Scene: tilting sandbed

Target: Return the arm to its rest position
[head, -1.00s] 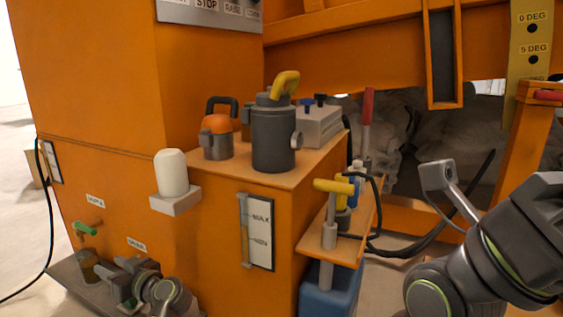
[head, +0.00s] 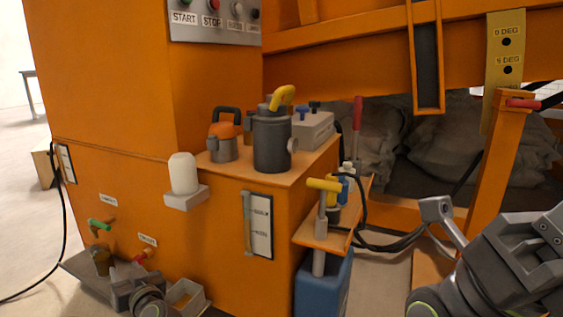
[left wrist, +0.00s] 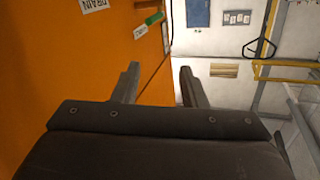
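My left gripper (head: 122,280) is low at the left in the head view, beside the orange cabinet and over the grey tray (head: 82,268). In the left wrist view its two fingers (left wrist: 159,72) stand apart with nothing between them, so it is open and empty. The cabinet's orange wall (left wrist: 95,45) fills the left of that view. My right arm (head: 520,262) comes in at the lower right of the head view. Its gripper fingers do not show.
A jar (head: 101,262) stands below the green-handled tap (head: 99,224). A red tap (head: 145,253) and an open box (head: 186,296) are near my left gripper. A dark pump-like canister (head: 272,140) and orange-topped can (head: 223,142) stand on the cabinet. A side shelf (head: 333,238) juts out.

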